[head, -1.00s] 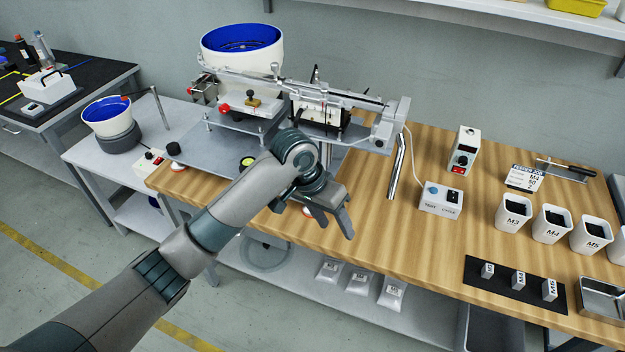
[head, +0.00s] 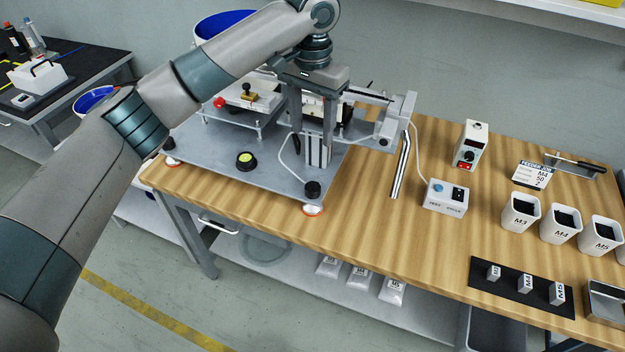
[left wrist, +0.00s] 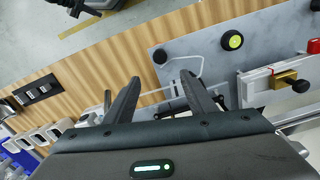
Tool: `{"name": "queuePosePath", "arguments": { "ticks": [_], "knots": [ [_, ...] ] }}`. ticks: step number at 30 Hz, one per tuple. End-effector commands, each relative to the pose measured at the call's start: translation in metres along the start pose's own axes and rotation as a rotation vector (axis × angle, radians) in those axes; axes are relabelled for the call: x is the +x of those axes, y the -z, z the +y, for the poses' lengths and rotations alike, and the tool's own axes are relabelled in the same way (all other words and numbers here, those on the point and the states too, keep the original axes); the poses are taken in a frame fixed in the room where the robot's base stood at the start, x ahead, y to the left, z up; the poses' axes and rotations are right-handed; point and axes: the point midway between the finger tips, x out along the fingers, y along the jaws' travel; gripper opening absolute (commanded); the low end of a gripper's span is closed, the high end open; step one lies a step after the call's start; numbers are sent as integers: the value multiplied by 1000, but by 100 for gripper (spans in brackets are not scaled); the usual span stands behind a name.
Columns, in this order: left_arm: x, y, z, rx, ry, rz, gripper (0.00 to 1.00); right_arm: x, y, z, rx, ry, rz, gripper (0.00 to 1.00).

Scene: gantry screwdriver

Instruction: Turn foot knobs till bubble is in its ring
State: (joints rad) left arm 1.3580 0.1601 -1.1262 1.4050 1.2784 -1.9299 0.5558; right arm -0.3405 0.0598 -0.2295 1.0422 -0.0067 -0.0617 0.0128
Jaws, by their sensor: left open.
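The feeder's grey base plate (head: 215,160) lies on the wooden bench. A round bubble level (head: 245,161) with a yellow-green face sits on it; where the bubble lies is too small to tell. A black foot knob (head: 312,189) stands at the plate's front right corner above a white and orange foot. My left gripper (head: 312,145) is open, fingers down, above and behind the front right knob. In the left wrist view the knob (left wrist: 160,56) and level (left wrist: 232,40) are beyond the open, empty fingers.
A control box (head: 445,197) with a cable, a white driver unit (head: 470,146) and several white bins stand to the right. The bench front centre is clear.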

Motion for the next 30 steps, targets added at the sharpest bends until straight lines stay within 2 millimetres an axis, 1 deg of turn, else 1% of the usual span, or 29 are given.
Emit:
{"name": "queuePosePath", "arguments": {
  "ticks": [8, 14, 20, 30],
  "knots": [
    [3, 0, 0, 0, -1, 0, 51, -1, 0, -3, 3, 3, -1, 0],
    [17, 0, 0, 0, -1, -1, 51, -3, -4, -3, 3, 2, -13, 0],
    [45, -1, 0, 0, -1, -3, 51, -6, -16, -1, 2, -1, -45, 0],
    [106, 0, 0, 0, -1, -1, 51, -17, -52, 13, -5, -14, -136, 0]
  ]
}}
